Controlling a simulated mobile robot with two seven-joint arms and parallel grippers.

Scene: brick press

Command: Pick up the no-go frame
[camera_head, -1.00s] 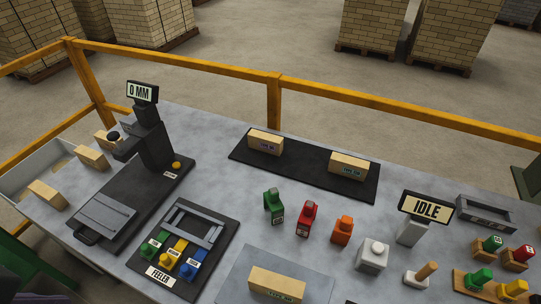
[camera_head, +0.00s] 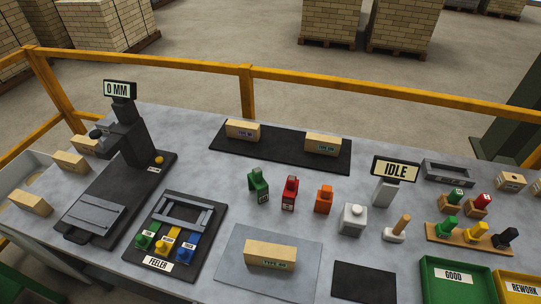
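A red upright gauge piece (camera_head: 290,190) with a small pale label stands on the grey bench, right of the middle. A similar green piece (camera_head: 258,184) stands just left of it, and an orange block (camera_head: 323,199) stands to its right. The labels on the red and green pieces are too small to read, so I cannot confirm which is the no-go frame. A grey rectangular frame (camera_head: 210,217) lies on the black feeler board. Neither of my grippers shows in the head view.
A black press with a "0 MM" display (camera_head: 120,89) stands left. Bricks lie on a black mat (camera_head: 284,157) behind and a grey plate (camera_head: 233,254) in front. An "IDLE" sign (camera_head: 396,170), stamps, a green GOOD tray (camera_head: 430,290) and a yellow REWORK tray (camera_head: 507,275) are right.

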